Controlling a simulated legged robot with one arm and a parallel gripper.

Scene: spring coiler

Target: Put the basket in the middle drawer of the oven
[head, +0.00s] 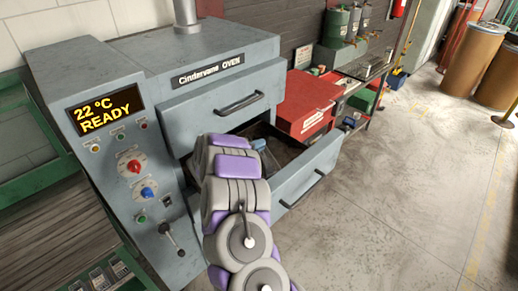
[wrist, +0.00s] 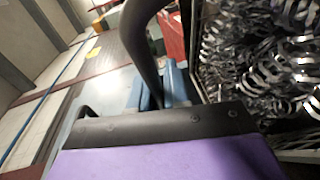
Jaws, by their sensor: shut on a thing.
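The grey oven (head: 100,70) stands at the left in the head view. Below its closed top drawer (head: 222,104), another drawer (head: 312,172) is pulled out. My arm reaches over this open drawer and hides much of its inside. A small blue part (head: 258,144) shows just past the arm. In the wrist view the basket (wrist: 199,45) is at the right, filled with shiny metal coils. My gripper (wrist: 160,104) is beside the basket, shut on it near a blue part (wrist: 175,84). The exact grip, and whether the basket touches the drawer floor, are hidden.
A red box (head: 306,103) stands right behind the open drawer, by a bench with green canisters (head: 336,26). The oven's control panel (head: 128,165) has knobs and a lever. A green rack (head: 30,183) is at the left. The concrete floor at right is clear, with barrels (head: 475,45) far back.

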